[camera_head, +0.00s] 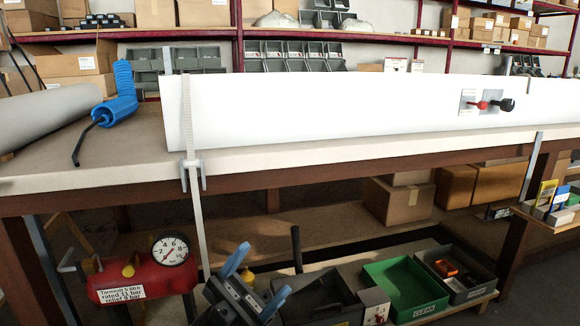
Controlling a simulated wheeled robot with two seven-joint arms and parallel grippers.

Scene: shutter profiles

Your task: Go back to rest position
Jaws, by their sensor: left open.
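My left gripper (267,270) is at the bottom centre, below the bench front. Its dark body ends in two blue fingers, spread apart with nothing seen held between them. My right gripper is not in view. A long white shutter profile (330,110) lies along the workbench (100,160), above and beyond my left gripper. A red and a black knob (490,105) sit on a plate on its front face. A pale strap (187,120) with a grey clamp (193,175) crosses the profile and the bench edge.
A red air tank (140,280) with a gauge stands left of my left gripper. A green bin (405,285), a grey bin (465,275) and a dark tray (320,300) are to its right. A blue hose tool (120,105) lies on the bench. Cartons (395,205) sit below.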

